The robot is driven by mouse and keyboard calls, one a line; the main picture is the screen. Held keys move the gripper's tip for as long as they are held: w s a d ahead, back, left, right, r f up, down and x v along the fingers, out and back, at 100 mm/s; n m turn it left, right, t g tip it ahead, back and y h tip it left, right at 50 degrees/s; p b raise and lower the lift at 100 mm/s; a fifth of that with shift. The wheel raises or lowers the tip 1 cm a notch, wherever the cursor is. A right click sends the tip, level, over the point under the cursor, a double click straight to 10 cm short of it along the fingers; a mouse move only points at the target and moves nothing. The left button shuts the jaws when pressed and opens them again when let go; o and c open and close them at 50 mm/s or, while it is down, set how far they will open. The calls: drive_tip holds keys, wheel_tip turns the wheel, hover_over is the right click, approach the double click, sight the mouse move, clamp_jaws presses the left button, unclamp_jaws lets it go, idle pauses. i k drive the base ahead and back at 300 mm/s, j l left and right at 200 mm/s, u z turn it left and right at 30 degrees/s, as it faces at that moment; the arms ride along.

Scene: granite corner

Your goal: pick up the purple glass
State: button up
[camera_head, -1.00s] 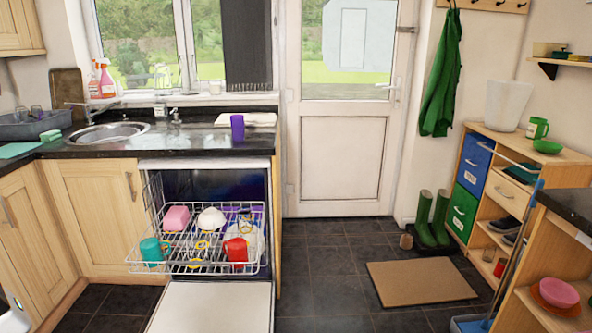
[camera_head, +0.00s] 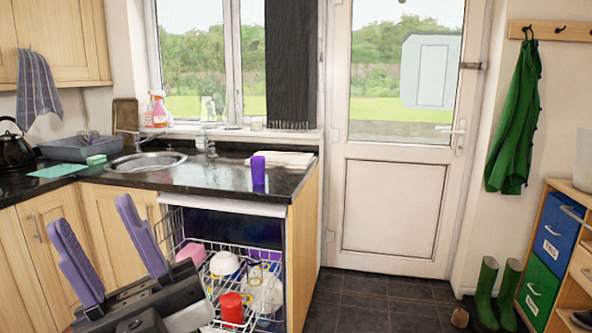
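The purple glass (camera_head: 258,171) stands upright on the dark granite counter (camera_head: 213,182), near its right end. It is in front of a folded white cloth. My gripper (camera_head: 96,232) shows at the lower left, its two purple fingers spread apart with nothing between them. It is nearer to the camera than the counter, to the left of and below the glass in the picture, and well apart from it.
An open dishwasher with its rack (camera_head: 254,287) pulled out sits below the counter, holding a red cup (camera_head: 231,307), a white bowl (camera_head: 224,264) and a pink item. The sink (camera_head: 146,162) and spray bottles (camera_head: 159,109) lie left of the glass.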

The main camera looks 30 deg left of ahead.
sight(257, 163)
drive_tip(key=i+l+u, duration=0.1)
drive_tip(key=i, duration=0.5)
drive_tip(key=i+l, duration=0.15)
drive_tip(key=i, duration=0.45)
drive_tip(key=i+u, duration=0.25)
drive_tip(key=i, duration=0.3)
drive_tip(key=i+l+u, duration=0.25)
drive_tip(key=i, duration=0.3)
drive_tip(key=i+u, duration=0.35)
drive_tip(key=i+l+u, duration=0.2)
drive_tip(key=i+u, duration=0.15)
drive_tip(key=i, duration=0.15)
